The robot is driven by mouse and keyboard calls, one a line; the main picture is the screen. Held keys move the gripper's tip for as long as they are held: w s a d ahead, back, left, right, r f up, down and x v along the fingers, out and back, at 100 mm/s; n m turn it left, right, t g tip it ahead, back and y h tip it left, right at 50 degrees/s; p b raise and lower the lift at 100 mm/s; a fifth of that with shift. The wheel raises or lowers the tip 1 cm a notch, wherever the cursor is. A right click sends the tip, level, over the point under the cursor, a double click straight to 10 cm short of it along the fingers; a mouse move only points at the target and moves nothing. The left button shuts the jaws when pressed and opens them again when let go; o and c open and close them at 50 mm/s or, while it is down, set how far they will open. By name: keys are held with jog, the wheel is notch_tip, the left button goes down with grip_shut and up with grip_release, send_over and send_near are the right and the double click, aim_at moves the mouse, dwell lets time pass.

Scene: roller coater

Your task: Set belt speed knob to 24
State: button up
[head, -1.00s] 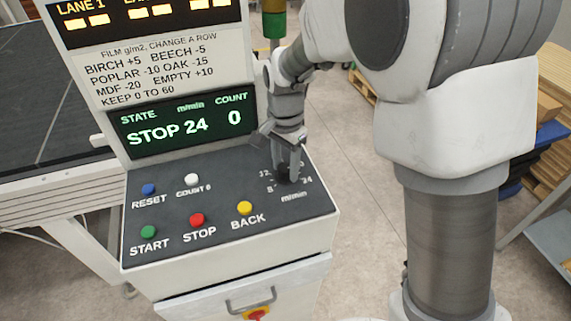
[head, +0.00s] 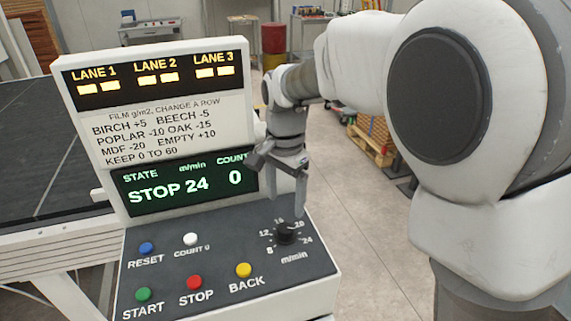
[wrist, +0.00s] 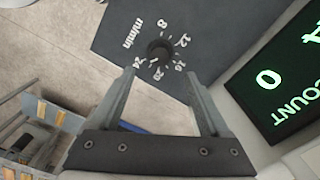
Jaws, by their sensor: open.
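The black belt speed knob (head: 286,233) stands on the right of the console's dark sloped panel, ringed by a scale marked from 8 to 24 and labelled m/min. It also shows in the wrist view (wrist: 158,49), beyond the fingertips. I cannot tell exactly where its pointer sits. The green display (head: 185,186) reads STOP, 24 m/min and count 0. My gripper (head: 286,205) is open and empty, above the knob and apart from it. In the wrist view, my gripper (wrist: 160,73) shows its two fingers spread, with the knob past the gap between them.
Reset (head: 147,248), count 0 (head: 190,239), start (head: 143,294), stop (head: 194,283) and back (head: 243,270) buttons sit left of the knob. The display housing rises behind the panel, close to my gripper. Open floor (head: 365,250) lies to the right.

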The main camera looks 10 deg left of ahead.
notch_tip(320, 180, up, 9)
jog(key=shift+f, duration=0.15)
jog(key=s+d+r+n+t, duration=0.25)
jog(key=s+d, duration=0.35)
jog(key=d, duration=0.5)
jog(key=s+d+f+n+t, duration=0.3)
jog(key=s+d+n, duration=0.1)
jog(key=s+d, duration=0.5)
jog(key=s, duration=0.2)
jog(key=shift+s+d+f, duration=0.2)
jog(key=shift+s+d, duration=0.1)
jog(key=shift+s, duration=0.1)
jog(key=shift+n, duration=0.25)
jog(key=c, duration=0.5)
jog(key=shift+d, duration=0.15)
